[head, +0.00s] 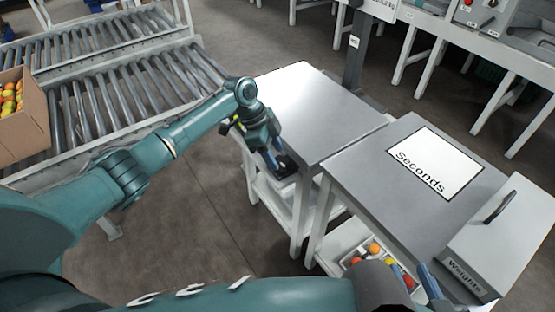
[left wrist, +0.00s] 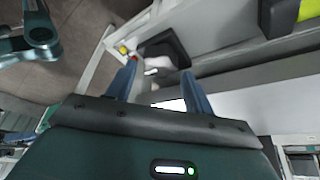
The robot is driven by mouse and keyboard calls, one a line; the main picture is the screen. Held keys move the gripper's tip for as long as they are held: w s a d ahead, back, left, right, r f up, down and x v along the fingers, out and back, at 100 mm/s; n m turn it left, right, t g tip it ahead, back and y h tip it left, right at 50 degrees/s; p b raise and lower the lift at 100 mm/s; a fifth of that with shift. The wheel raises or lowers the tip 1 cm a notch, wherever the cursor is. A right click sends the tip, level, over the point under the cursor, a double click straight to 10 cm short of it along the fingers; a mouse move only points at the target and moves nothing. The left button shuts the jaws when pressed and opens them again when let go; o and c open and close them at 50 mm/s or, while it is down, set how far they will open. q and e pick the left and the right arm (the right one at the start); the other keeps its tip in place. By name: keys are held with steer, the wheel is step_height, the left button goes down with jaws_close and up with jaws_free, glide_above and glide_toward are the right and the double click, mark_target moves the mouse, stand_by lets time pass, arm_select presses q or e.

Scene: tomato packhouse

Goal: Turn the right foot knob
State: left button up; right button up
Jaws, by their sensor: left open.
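A pale, rounded piece (left wrist: 158,64) and a black part (left wrist: 166,45) show beyond and between the fingertips. I cannot tell whether the pale piece is the right foot knob, or whether a finger touches it. My right gripper (head: 422,284) is at the bottom right, partly cut off, beside the second table; its opening is unclear.
The second table (head: 375,170) carries a "Seconds" sign (head: 436,161) and a "Weights" box (head: 505,240). Under it is a crate (head: 335,255) with red and orange tomatoes. Roller conveyors (head: 130,85) and a cardboard box of tomatoes (head: 25,125) are at left. Open floor lies between.

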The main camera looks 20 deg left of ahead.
mark_target(280, 165)
arm_select(q)
steer(key=shift+x, duration=1.25)
steer(key=shift+c, duration=0.4)
steer(key=shift+r, duration=0.1)
steer(key=c, duration=0.6)
